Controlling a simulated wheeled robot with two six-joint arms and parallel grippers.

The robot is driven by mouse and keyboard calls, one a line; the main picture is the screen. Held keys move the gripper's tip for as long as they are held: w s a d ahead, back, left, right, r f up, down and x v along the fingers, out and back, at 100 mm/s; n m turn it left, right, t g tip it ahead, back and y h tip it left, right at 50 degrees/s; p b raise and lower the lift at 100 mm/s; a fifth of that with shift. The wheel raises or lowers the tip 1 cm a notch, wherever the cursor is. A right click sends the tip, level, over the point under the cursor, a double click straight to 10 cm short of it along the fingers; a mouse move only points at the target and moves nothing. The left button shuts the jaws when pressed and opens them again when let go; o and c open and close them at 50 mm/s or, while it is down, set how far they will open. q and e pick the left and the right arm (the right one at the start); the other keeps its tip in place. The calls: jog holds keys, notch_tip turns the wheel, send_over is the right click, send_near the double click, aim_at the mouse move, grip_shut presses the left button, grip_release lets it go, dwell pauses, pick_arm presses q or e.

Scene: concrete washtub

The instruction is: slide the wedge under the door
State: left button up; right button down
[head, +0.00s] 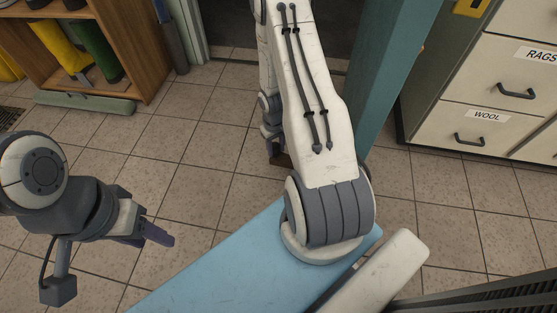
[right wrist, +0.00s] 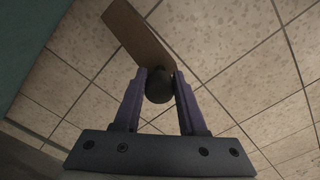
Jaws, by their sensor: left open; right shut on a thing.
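The wedge (right wrist: 140,38) is a flat brown piece with a round dark knob (right wrist: 159,86) in the right wrist view. My right gripper (right wrist: 161,78) is shut on the knob, with a purple finger on each side. The wedge points away from the gripper over the tiles. A small brown part of it (head: 282,160) shows in the head view; my right arm hides most of that gripper. The teal door (head: 388,85) stands upright just right of the right arm. A dark teal surface, seemingly the door, fills the right wrist view's left edge (right wrist: 22,45). My left gripper (head: 160,236) is open and empty over the floor at left.
A cream drawer cabinet (head: 490,95) with labelled drawers stands at the right. A wooden shelf (head: 135,45) with yellow and green boots stands at the upper left, a green-grey bar (head: 85,102) at its foot. The tiled floor (head: 180,125) between is clear.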

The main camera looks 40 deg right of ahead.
jog(key=shift+s+d+f, duration=0.15)
jog(key=shift+f, duration=0.25)
jog(key=shift+s+d+f, duration=0.1)
jog(key=shift+f, duration=0.3)
jog(key=shift+s+d+f, duration=0.1)
jog(key=shift+s+f, duration=0.1)
jog(key=shift+f, duration=0.25)
pick_arm(q)
notch_tip(320, 180, down, 10)
jog(key=b, duration=0.9)
pick_arm(e)
notch_tip(320, 180, down, 9)
pick_arm(q)
jog(key=shift+s+f+b, duration=0.1)
jog(key=shift+f+b, duration=0.2)
jog(key=shift+b, duration=0.05)
pick_arm(e)
jog(key=shift+f, duration=0.25)
jog(key=shift+c, duration=1.9)
grip_release()
